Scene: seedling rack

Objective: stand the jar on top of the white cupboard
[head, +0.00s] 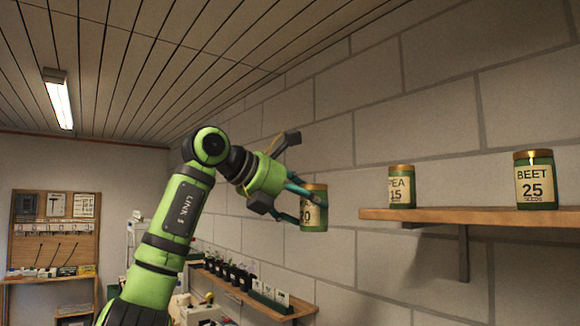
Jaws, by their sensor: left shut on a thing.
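A green glass jar (316,210) with a gold lid and a cream label ending in 0 is in the air left of the wall shelf. My left gripper (298,203) is shut on this jar from its left side, with teal fingers. The jar is about upright, and the fingers hide part of its label. My right gripper is not in view. I cannot make out a white cupboard in this view.
A wooden wall shelf (480,216) on the right bears a PEA 15 jar (401,187) and a BEET 25 jar (535,180). A lower shelf (303,308) holds several seedlings and small cards. A wooden pegboard (55,230) stands far left.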

